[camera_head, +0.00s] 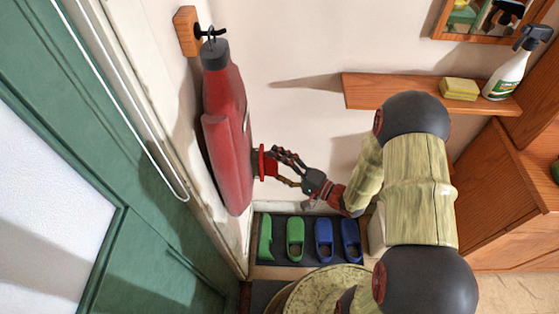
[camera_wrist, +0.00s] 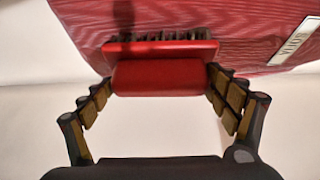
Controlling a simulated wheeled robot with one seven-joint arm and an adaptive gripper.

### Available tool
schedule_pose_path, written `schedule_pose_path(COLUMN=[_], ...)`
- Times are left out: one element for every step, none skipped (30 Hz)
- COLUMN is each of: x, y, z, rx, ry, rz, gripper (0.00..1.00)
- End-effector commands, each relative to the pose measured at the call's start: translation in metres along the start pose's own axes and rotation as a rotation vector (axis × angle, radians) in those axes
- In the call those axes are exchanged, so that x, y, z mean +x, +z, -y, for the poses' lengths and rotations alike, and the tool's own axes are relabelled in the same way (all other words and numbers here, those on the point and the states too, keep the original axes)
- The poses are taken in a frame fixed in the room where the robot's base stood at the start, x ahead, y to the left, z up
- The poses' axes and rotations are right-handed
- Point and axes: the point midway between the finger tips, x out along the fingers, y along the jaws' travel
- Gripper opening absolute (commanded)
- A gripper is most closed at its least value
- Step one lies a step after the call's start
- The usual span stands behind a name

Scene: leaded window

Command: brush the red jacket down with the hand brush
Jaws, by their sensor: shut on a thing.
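The red jacket (camera_head: 228,135) hangs from a hook on a wooden block on the wall, at the left in the head view. It fills the upper part of the wrist view (camera_wrist: 240,22), with a pale label at the right. My gripper (camera_head: 282,170) is at the jacket's right side, low down. In the wrist view my gripper (camera_wrist: 160,85) is shut on the red hand brush (camera_wrist: 160,77). The brush also shows in the head view (camera_head: 265,164). Its dark bristles face the jacket and appear to be at its surface; exact contact is hard to tell.
A wooden shelf (camera_head: 385,93) on the wall carries yellow sponges (camera_head: 459,88) and a spray bottle (camera_head: 510,68). Green and blue shoes stand on a dark mat (camera_head: 309,253) below. A green door (camera_head: 60,160) is at the left. A wooden cabinet stands at the right.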

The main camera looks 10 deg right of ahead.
Motion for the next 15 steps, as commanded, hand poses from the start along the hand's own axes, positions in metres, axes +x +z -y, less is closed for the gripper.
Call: schedule_pose_path(x=[0.0, 0.0, 0.0, 0.0, 0.0, 0.0, 0.0, 0.0, -0.001, -0.001, -0.001, -0.001, -0.001, -0.001, -0.002], y=[0.0, 0.0, 0.0, 0.0, 0.0, 0.001, 0.001, 0.001, 0.002, 0.002, 0.003, 0.003, 0.004, 0.004, 0.005], z=[-0.003, -0.004, -0.004, -0.004, -0.003, -0.001, 0.0, 0.002, 0.005, 0.008, 0.01, 0.014, 0.016, 0.019, 0.022], rx=[0.001, 0.0, 0.0, -0.001, -0.001, -0.001, -0.001, -0.001, -0.001, -0.001, -0.001, -0.001, -0.001, -0.001, -0.001], ry=[0.0, 0.0, 0.0, 0.0, 0.0, 0.0, 0.0, 0.0, -0.001, -0.001, -0.001, -0.001, -0.001, -0.001, -0.001], rz=[0.0, 0.0, 0.0, 0.0, 0.0, 0.0, 0.0, 0.0, 0.0, 0.0, 0.0, 0.0, 0.0, 0.0, 0.0], gripper=[0.67, 0.67, 0.67, 0.67, 0.67, 0.67, 0.67, 0.67, 0.67, 0.67, 0.67, 0.67, 0.67, 0.67, 0.67])
